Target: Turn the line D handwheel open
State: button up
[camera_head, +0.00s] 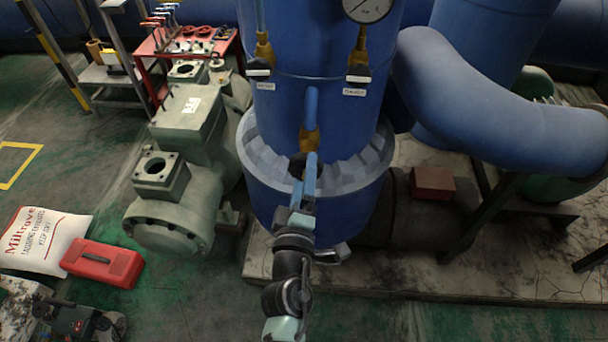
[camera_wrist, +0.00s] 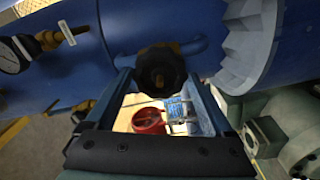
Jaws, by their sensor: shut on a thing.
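A dark, lobed handwheel (camera_wrist: 161,71) sits on a brass valve on the side of the blue vessel (camera_head: 340,40). In the head view the handwheel (camera_head: 297,166) is mostly hidden behind my gripper (camera_head: 305,168), below the brass fitting (camera_head: 309,139) and a short blue pipe. In the wrist view the two blue fingers of my gripper (camera_wrist: 161,76) stand one on each side of the handwheel and are shut on it. I cannot read any letter naming this line.
A grey-blue toothed collar (camera_head: 360,170) rings the vessel. A green compressor (camera_head: 185,130) stands left; a thick blue pipe (camera_head: 490,100) runs right.

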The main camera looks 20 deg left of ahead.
jog(key=shift+s+f, duration=0.1)
jog(key=shift+f, duration=0.1)
jog(key=n, duration=0.4)
jog(key=shift+n, duration=0.4)
jog(key=o, duration=1.3)
jog(key=shift+r, duration=0.1)
jog(key=v, duration=0.7)
jog(key=shift+r, duration=0.15)
